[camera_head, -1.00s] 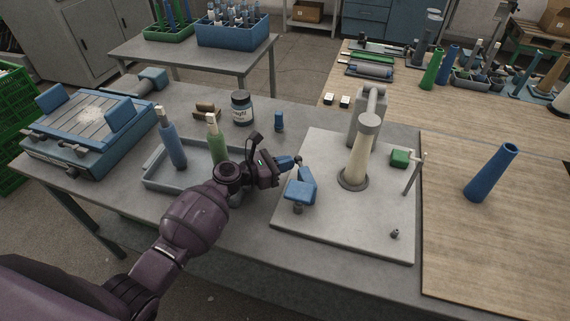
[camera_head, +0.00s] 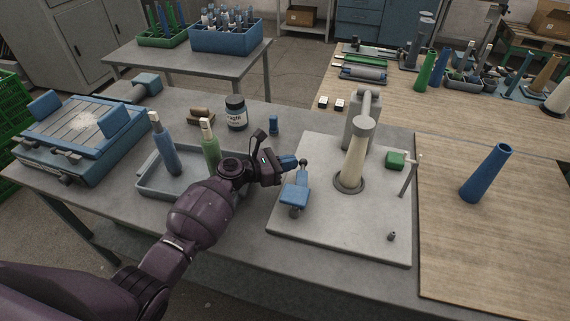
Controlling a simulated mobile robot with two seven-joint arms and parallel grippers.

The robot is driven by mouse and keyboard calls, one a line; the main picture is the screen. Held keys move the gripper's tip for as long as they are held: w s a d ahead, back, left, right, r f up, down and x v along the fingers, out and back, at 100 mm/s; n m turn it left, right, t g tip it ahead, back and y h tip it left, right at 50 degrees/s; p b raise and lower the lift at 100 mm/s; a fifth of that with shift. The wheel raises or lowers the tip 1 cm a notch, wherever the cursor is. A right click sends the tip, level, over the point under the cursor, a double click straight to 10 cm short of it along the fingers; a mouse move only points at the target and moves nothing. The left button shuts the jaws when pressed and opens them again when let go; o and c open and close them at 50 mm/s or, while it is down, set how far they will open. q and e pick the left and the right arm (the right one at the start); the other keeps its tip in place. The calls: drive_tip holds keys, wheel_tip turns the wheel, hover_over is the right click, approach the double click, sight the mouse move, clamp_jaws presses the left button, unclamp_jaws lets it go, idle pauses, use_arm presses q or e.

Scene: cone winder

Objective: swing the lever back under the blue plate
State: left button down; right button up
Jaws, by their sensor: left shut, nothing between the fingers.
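The winder stands on a pale base plate (camera_head: 335,235), with a cream cone (camera_head: 354,160) upright at its middle. The blue plate (camera_head: 295,192) is on the left side of the base. The lever's dark round knob (camera_head: 303,163) shows just beyond the blue plate's far end, so it sticks out from under it. Most of the lever's arm is hidden by the plate. My left gripper (camera_head: 291,162) is shut and empty, with its blue-tipped fingers close to the left of the knob. Whether they touch it I cannot tell. My right gripper is out of view.
A dark jar (camera_head: 236,113) and small blue bottle (camera_head: 273,125) stand behind. A thin post (camera_head: 409,175), green block (camera_head: 396,159) and blue cone (camera_head: 486,172) are to the right.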

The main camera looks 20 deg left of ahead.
use_arm(q)
drive_tip(key=shift+w+d, duration=0.25)
drive_tip(key=shift+d, duration=0.1)
drive_tip(key=shift+w+d, duration=0.1)
drive_tip(key=shift+d, duration=0.05)
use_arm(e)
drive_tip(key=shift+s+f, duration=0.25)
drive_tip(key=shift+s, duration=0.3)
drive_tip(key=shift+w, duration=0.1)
